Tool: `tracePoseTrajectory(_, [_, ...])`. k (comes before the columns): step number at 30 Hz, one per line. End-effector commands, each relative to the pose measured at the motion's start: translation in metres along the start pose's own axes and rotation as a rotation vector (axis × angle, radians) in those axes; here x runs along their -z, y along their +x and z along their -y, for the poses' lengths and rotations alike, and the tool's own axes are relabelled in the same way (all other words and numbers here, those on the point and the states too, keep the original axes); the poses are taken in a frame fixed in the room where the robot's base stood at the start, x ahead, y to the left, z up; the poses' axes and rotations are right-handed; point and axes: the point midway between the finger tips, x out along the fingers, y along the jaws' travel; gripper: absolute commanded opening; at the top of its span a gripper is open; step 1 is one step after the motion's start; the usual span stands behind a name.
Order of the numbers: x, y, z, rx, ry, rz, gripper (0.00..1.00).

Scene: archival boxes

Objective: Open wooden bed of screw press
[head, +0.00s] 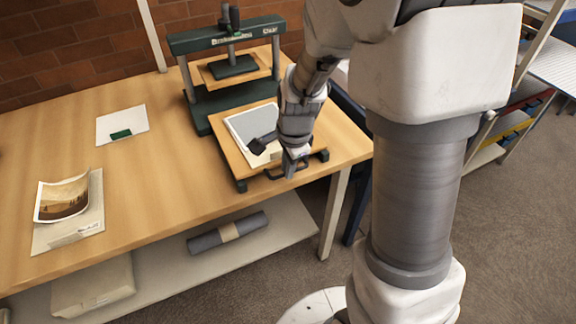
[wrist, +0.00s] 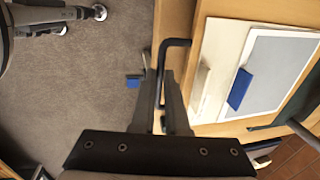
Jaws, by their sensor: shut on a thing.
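The dark green screw press (head: 222,100) stands at the back of the table. Its wooden bed (head: 228,155) lies out in front of the frame, toward the table's front edge, and carries white and grey sheets. In the wrist view the wooden bed (wrist: 203,12) is at the right, with a black bar handle (wrist: 177,42) along its front edge. My gripper (head: 290,168) is at the bed's front edge. In the wrist view my gripper (wrist: 167,82) is shut on the handle, its two fingers on either side of the bar.
A grey sheet (wrist: 280,70) and a blue piece (wrist: 239,89) lie on the bed. A white sheet with a green piece (head: 121,134) and a photograph (head: 62,197) lie on the table's left. A grey roll (head: 228,232) rests on the lower shelf. Carpeted floor lies in front.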

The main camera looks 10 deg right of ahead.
Motion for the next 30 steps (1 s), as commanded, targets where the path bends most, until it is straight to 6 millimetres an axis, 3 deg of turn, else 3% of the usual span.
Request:
tracePoseTrajectory(9, [0.000,-0.001,0.001,0.003,0.001,-0.001,0.00])
tracePoseTrajectory(10, [0.000,-0.001,0.001,0.003,0.001,-0.001,0.16])
tracePoseTrajectory(15, [0.000,-0.001,0.001,0.002,0.001,0.000,0.42])
tracePoseTrajectory(24, [0.000,-0.002,0.001,0.002,0.000,0.000,0.42])
tracePoseTrajectory(30, [0.000,-0.029,0.002,0.006,0.001,0.000,0.42])
